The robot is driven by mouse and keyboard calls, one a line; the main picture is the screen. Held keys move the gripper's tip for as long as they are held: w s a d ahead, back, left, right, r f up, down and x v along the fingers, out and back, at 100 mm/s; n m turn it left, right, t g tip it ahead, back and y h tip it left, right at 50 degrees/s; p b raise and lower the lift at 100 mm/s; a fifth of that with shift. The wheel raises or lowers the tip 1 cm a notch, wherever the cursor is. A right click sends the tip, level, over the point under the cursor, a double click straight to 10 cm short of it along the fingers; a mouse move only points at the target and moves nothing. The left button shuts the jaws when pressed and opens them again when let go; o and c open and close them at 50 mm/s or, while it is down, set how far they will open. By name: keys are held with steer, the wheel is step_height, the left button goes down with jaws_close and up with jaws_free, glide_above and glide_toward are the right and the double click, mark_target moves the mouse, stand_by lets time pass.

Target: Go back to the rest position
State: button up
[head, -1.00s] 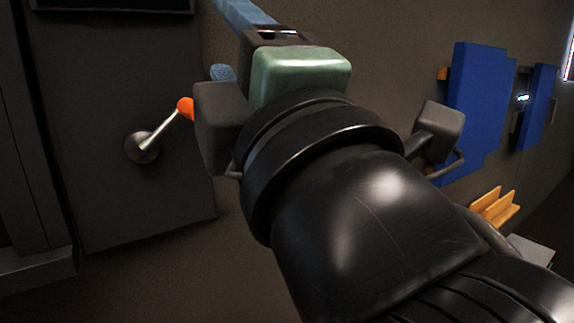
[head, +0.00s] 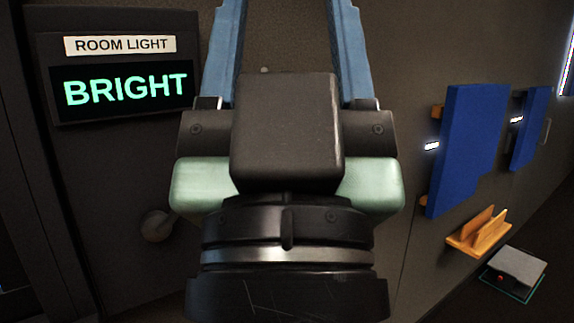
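My gripper (head: 288,45) is in the upper middle of the head view, pointing up. Its two blue fingers stand wide apart with nothing seen between them, and their tips run out of the top edge. Its dark and pale green body covers the middle of the picture. A panel (head: 110,165) on the wall at the left has a sign reading "ROOM LIGHT" and a display (head: 125,90) that reads "BRIGHT" in green letters. Below it, the round metal base of a lever (head: 156,225) shows just left of my gripper. The lever's orange end is hidden.
Two blue wall-mounted pieces (head: 468,150) (head: 531,130) stand at the right. Below them are an orange bracket (head: 479,235) and a grey box (head: 517,268) with a small red spot. Bare wall lies between my gripper and the blue pieces.

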step_height(320, 180, up, 17)
steer(key=p, duration=1.4)
